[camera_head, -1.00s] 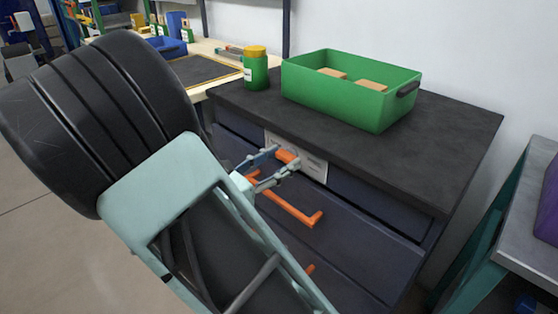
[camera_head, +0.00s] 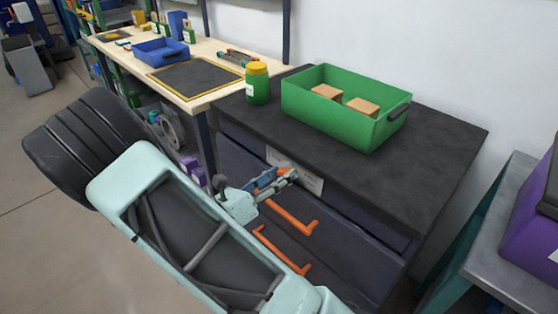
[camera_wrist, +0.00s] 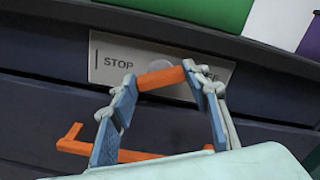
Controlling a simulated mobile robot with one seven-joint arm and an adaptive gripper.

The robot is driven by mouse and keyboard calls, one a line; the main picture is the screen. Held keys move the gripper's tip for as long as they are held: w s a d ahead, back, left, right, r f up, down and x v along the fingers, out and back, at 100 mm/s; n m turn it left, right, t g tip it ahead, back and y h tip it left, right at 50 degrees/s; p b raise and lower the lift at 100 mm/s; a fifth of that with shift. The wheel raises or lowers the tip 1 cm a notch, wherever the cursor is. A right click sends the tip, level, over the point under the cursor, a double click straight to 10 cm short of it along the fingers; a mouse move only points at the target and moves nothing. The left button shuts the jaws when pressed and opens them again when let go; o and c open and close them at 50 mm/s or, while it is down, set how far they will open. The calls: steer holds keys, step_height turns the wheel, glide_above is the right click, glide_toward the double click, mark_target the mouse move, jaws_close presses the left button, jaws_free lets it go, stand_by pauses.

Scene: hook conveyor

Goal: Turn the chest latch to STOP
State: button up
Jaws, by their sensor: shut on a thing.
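The orange latch (camera_wrist: 160,77) sits in front of a pale label plate (camera_wrist: 105,62) on the chest front. The plate reads STOP at its left; the word at its right is partly hidden by a finger. In the wrist view the latch lies nearly level, slightly higher at its right end, below a pale round disc. My gripper (camera_wrist: 161,80) is shut on it, one blue-grey finger at each end. In the head view my gripper (camera_head: 274,179) is at the plate (camera_head: 309,180), the fingers hiding much of the latch (camera_head: 265,178).
Orange drawer handles (camera_head: 292,217) stick out just below my gripper. On the dark chest top (camera_head: 430,160) stand a green bin (camera_head: 335,115) with two tan blocks and a green jar (camera_head: 257,86) with a yellow lid. A workbench (camera_head: 205,95) stands behind at left.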

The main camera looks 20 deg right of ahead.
steer(key=n+p, duration=0.1)
steer(key=p, duration=0.1)
steer(key=n+p, duration=0.1)
steer(key=p, duration=0.1)
steer(key=shift+r+n, duration=0.3)
steer(key=shift+n, duration=0.1)
steer(key=n+p, duration=0.3)
steer(key=p, duration=0.1)
steer(key=shift+f+n, duration=0.15)
steer(key=shift+n, duration=0.15)
steer(key=n+p, duration=0.1)
steer(key=n, duration=0.1)
steer(key=n+p, duration=0.1)
steer(key=n, duration=0.1)
steer(key=n+p, duration=0.2)
steer(key=shift+f, duration=0.3)
steer(key=o, duration=1.2)
steer(key=shift+c, duration=0.2)
steer(key=shift+a, duration=0.1)
steer(key=v, duration=1.2)
